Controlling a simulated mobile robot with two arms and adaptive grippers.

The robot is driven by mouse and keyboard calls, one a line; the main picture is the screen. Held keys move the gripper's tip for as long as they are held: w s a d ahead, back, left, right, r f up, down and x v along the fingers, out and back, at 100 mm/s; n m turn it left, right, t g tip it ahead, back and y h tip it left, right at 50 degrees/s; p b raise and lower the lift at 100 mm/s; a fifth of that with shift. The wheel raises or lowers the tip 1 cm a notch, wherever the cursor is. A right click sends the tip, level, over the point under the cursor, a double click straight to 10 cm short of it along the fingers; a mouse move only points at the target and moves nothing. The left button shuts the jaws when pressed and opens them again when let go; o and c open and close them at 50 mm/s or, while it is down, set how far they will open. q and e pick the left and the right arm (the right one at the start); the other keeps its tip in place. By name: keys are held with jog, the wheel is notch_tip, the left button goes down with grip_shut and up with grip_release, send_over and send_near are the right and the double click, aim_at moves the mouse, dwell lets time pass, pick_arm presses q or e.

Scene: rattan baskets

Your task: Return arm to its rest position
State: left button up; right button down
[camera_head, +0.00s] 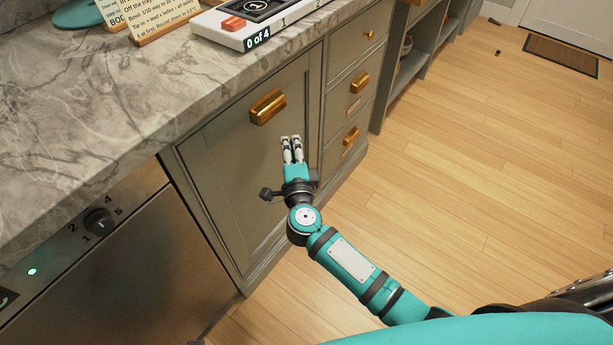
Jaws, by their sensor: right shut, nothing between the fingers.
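My right gripper (292,150) is in front of the grey cabinet door (230,150), a little below its brass handle (267,106). Its two pale fingers are together with nothing between them. The teal right arm (350,262) reaches up to it from the lower right. I cannot tell whether the fingertips touch the door. My left gripper is not in view.
The marble counter (95,110) runs along the upper left, with a white box (262,22) marked "0 of 4" and text cards (160,14) on it. A steel appliance (110,270) is at lower left. Drawers (348,105) stand right of the door. The wooden floor (480,170) is mostly clear.

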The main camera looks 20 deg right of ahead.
jog(key=s, duration=1)
jog(key=s+a+f+n+g+y, duration=0.1)
jog(key=s+f+n+g+y, duration=0.2)
jog(key=s+f+n+g, duration=0.6)
jog(key=s+a+f+n+g+y, duration=0.1)
jog(key=s+f+n+y, duration=0.3)
jog(key=f+n, duration=1)
jog(key=s+d+f+m+g+h, duration=0.1)
jog(key=s+d+f+g+h, duration=0.45)
jog(key=s+d+f, duration=0.75)
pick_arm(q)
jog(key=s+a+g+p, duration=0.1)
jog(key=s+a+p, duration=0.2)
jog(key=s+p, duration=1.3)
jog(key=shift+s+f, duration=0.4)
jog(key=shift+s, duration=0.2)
pick_arm(e)
jog(key=s+d+r+g, duration=0.1)
jog(key=s, duration=1.4)
jog(key=shift+s+r+y, duration=0.35)
jog(key=shift+s+r, duration=0.05)
